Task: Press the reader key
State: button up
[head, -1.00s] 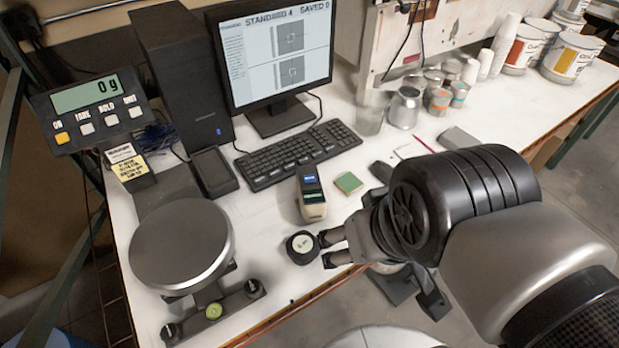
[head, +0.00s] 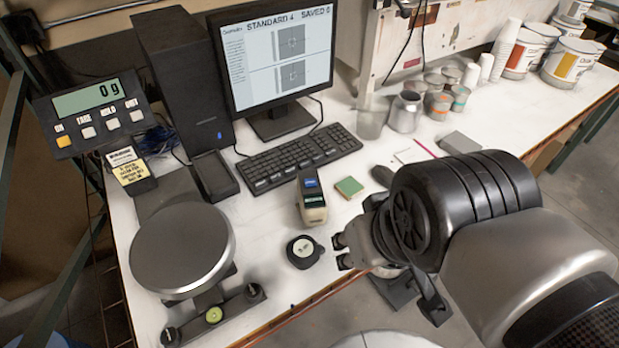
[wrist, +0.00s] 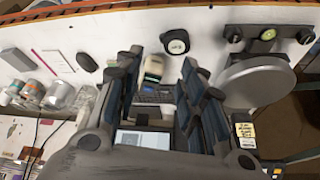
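The reader (head: 311,197) is a small beige and dark handheld device with a lit blue and green display, standing on the white bench in front of the keyboard. It also shows in the wrist view (wrist: 154,68), between my fingers in the picture. Its key is too small to make out. My gripper (head: 341,252) is open and empty, to the right of and nearer the front edge than the reader, apart from it. A round black puck with a pale label (head: 303,250) lies just left of my fingertips, and it shows in the wrist view (wrist: 175,42).
A green-topped pad (head: 349,186) lies right of the reader. The scale (head: 180,248) is at left, its display reading 0 g. The keyboard (head: 298,158) and monitor (head: 275,55), showing "STANDARD 4 SAVED 0", are behind. Cans and cups (head: 437,105) stand at back right.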

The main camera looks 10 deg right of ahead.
grip_shut()
dwell(1.4)
